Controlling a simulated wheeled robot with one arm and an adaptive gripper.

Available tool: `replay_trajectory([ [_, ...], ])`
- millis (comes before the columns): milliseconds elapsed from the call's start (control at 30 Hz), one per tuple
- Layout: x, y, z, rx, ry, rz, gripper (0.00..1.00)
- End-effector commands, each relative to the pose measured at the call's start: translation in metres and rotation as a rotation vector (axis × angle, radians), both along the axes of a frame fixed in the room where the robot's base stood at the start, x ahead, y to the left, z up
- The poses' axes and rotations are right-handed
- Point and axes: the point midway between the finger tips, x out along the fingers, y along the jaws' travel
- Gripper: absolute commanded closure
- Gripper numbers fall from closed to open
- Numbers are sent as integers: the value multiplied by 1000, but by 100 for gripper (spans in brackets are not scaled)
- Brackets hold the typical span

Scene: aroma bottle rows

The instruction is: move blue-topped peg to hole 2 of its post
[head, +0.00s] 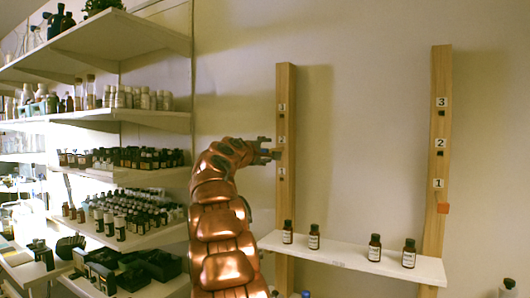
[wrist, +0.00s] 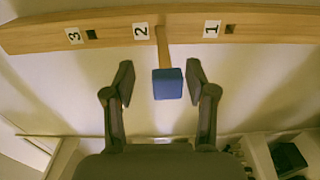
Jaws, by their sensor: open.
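The blue-topped peg (wrist: 168,83) sticks out of the left wooden post (wrist: 270,20) beside the label 2, in the wrist view. Its wooden shaft enters the post where hole 2 is. The holes beside labels 3 and 1 are dark and empty in that view. My gripper (wrist: 160,72) is open, with one finger on each side of the blue top and a visible gap to both. In the head view my gripper (head: 268,149) is at the left post (head: 285,225), level with label 2, and largely hides the peg.
A right post (head: 435,240) carries labels 3, 2 and 1, with an orange-topped peg (head: 442,208) below label 1. A white board (head: 340,254) with several dark bottles spans the posts lower down. Crowded shelves (head: 120,35) stand at left. The wall between the posts is bare.

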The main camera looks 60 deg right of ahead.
Motion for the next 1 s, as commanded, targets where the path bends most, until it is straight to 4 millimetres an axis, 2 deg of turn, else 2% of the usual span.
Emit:
replay_trajectory([
  [167, 0, 1, 0, 0, 0, 0, 44],
  [367, 0, 11, 2, -1, 0, 1, 44],
  [767, -4, 51, 0, -1, 3, 0, 44],
  [1000, -6, 81, 0, 0, 2, 1, 44],
])
